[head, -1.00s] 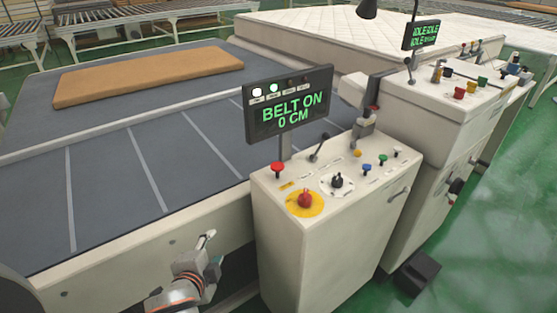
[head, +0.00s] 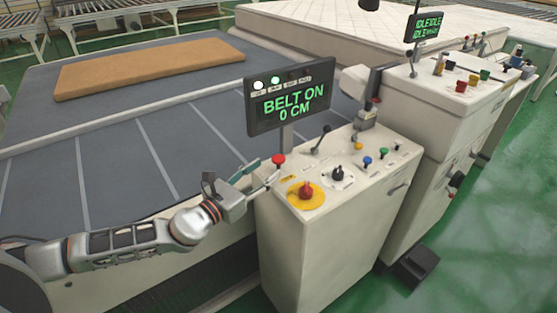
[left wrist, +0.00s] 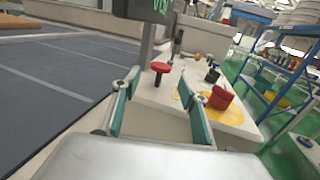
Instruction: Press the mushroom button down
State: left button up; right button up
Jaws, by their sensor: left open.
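A red mushroom-shaped button (head: 278,160) stands on a dark stem at the left rear corner of the near console's top (head: 330,178). A larger red knob (head: 306,188) sits on a yellow disc to its right. My left gripper (head: 262,178) is open and empty at the console's left edge, just left of the stemmed button. In the left wrist view, the stemmed red button (left wrist: 160,67) appears between the teal-padded fingers (left wrist: 160,95), beyond their tips. The red knob (left wrist: 221,96) lies right of the right finger. My right gripper is not in view.
A screen (head: 290,94) reading "BELT ON 0 CM" rises on a post behind the button. Levers and small coloured buttons crowd the console top. A grey belt (head: 110,160) carries a tan slab (head: 150,68). A second console (head: 420,95) stands right.

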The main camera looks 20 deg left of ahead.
aim_at(279, 158)
pick_arm(q)
jog(key=x, duration=0.7)
